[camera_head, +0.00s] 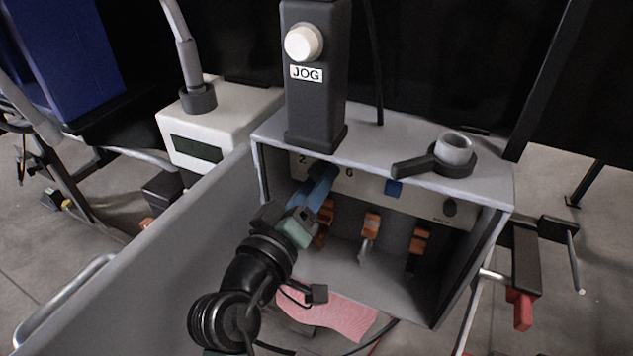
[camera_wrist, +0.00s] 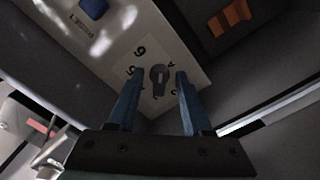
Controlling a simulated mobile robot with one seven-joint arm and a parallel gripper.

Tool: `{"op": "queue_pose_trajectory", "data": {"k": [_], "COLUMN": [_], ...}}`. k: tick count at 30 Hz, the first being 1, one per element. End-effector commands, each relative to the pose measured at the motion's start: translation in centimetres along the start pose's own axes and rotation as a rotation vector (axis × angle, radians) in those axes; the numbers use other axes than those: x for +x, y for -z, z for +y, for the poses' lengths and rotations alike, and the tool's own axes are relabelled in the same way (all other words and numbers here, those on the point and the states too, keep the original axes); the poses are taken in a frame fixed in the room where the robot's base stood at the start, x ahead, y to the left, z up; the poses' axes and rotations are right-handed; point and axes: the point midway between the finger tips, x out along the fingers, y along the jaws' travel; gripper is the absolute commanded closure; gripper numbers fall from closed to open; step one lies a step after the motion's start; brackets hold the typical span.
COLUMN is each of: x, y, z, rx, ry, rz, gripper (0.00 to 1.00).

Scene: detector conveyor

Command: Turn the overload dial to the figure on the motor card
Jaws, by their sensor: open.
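The overload dial (camera_wrist: 158,82) is a small dark knob on a pale panel (camera_wrist: 150,55), with figures around it; a 6 or 9 and a 5 can be partly read. My gripper (camera_wrist: 159,75) is open, its two blue fingers on either side of the dial. I cannot tell whether they touch it. In the head view my gripper (camera_head: 325,172) reaches into the open grey box (camera_head: 385,155) and hides the dial; a 2 and a 6 show beside the fingers. I cannot make out a motor card in either view.
A blue button (camera_head: 393,188) and a dark oval (camera_head: 449,207) are on the same panel. Orange-handled parts (camera_head: 371,226) stand below. The box's open door (camera_head: 150,250) is at left. A black JOG post (camera_head: 316,110) and a ring-ended handle (camera_head: 452,155) are on top. Pink cloth (camera_head: 335,315) lies in front.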

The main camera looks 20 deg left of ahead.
Motion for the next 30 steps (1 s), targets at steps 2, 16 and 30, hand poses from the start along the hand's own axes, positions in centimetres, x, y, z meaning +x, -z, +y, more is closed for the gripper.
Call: {"op": "queue_pose_trajectory", "data": {"k": [2,16,30], "x": [-0.8,-10.3,-12.8], "y": [0.0,-0.1,0.0], "z": [-0.1,-0.1,0.0], "rx": [0.0,0.0,0.0], "ry": [0.003,0.005,0.002], "rz": [0.001,-0.001,-0.001], "gripper": [0.5,0.5,0.5]}}
